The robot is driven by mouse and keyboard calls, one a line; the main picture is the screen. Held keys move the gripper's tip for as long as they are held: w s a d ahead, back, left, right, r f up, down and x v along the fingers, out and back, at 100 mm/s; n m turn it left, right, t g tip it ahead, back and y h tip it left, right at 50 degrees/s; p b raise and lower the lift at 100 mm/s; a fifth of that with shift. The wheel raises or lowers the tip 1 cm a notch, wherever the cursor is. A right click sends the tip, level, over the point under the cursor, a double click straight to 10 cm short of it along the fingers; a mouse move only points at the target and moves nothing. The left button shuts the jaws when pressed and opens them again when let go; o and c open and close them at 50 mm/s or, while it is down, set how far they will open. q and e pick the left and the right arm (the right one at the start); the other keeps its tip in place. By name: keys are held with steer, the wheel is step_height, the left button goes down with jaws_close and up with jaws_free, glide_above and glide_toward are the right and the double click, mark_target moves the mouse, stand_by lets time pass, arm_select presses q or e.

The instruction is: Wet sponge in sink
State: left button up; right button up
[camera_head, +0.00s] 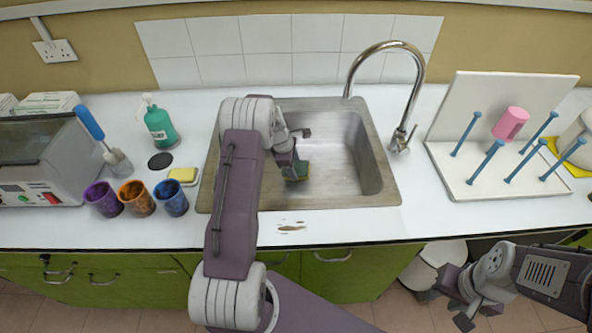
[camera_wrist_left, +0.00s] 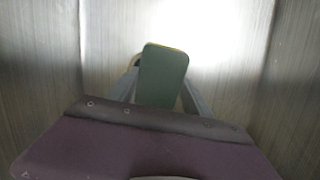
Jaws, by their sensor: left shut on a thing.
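A green sponge with a yellow edge (camera_wrist_left: 163,75) is between the fingers of my left gripper (camera_wrist_left: 163,92), which is shut on it. In the head view the sponge (camera_head: 302,172) is inside the metal sink (camera_head: 343,185), partly hidden by my left gripper (camera_head: 294,172). The curved chrome faucet (camera_head: 418,75) stands at the sink's back right, and its spout is behind the sponge. No water stream shows. My right gripper (camera_head: 446,309) is empty with its fingers apart, low in front of the counter.
Purple, orange and blue cups (camera_head: 137,198), a yellow sponge-like block (camera_head: 183,175) and a green spray bottle (camera_head: 160,128) stand left of the sink. A white drying rack (camera_head: 500,178) with blue pegs and a pink cup (camera_head: 510,123) stands to the right.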

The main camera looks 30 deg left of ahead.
arm_select(q)
step_height(320, 180, up, 18)
steer(key=p, duration=1.6)
stand_by(1.5)
step_height(320, 180, up, 4)
steer(key=p, duration=0.4)
steer(key=shift+d+f, duration=0.1)
stand_by(0.5)
steer(key=s+d+r+m+g+h+b, duration=0.1)
steer(key=s+d+m+b, duration=0.2)
steer(key=d+m, duration=0.55)
steer(key=s+d+m+g+b, duration=0.1)
steer(key=s+d+m+g, duration=0.3)
steer(key=s+m, duration=0.9)
steer(key=shift+s+d+f+m+g, duration=0.25)
steer(key=shift+d+m+g, duration=0.1)
steer(key=shift+d, duration=0.75)
